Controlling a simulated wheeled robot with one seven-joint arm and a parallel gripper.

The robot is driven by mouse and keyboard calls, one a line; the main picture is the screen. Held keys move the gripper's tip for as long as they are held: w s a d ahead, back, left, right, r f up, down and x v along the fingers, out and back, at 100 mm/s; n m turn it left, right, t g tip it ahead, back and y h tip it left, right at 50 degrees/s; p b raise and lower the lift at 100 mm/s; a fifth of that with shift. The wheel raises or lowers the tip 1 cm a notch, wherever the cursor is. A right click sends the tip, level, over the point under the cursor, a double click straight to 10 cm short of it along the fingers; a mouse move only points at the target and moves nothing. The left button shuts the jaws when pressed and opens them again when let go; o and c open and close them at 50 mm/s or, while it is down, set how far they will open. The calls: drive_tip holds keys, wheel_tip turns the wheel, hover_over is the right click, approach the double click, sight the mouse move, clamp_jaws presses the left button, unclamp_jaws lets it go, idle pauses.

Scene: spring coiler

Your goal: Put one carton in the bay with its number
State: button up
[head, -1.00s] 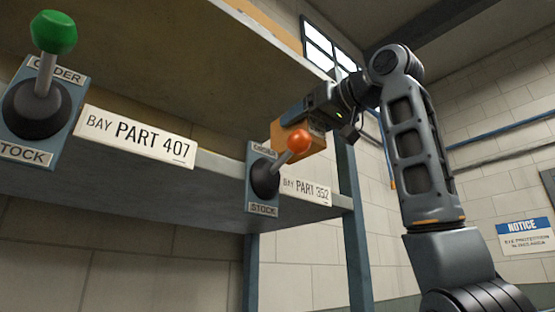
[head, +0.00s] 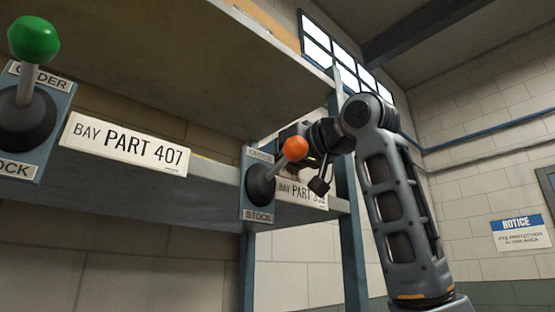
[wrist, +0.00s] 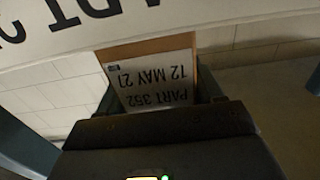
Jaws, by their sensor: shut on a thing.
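My gripper (wrist: 158,90) is shut on a carton (wrist: 155,60) with a cardboard edge and a white label that reads upside down "PART 352" and "12 MAY 2", the last part unclear. In the head view my gripper (head: 296,133) is at the right end of the shelf, partly behind the orange-knobbed lever, and the carton cannot be made out there. The plate "BAY PART 352" (head: 300,192) is on the shelf's front edge, partly covered by my wrist. Part of a bay plate (wrist: 100,18) crosses the top of the wrist view. The plate "BAY PART 407" (head: 125,144) is farther left.
The orange-knobbed lever (head: 294,149) stands out in front of the shelf between the two plates. A green-knobbed lever (head: 34,40) is at the far left. The upper shelf (head: 180,50) overhangs. A blue post (head: 352,235) is at the right end.

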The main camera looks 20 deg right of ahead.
drive_tip(key=o, duration=1.5)
drive_tip(key=shift+f, duration=0.1)
drive_tip(key=shift+s+d, duration=0.1)
drive_tip(key=shift+s, duration=0.05)
drive_tip(key=b+v, duration=0.4)
drive_tip(key=v, duration=0.7)
drive_tip(key=shift+s+d, duration=0.1)
drive_tip(key=shift+s, duration=0.25)
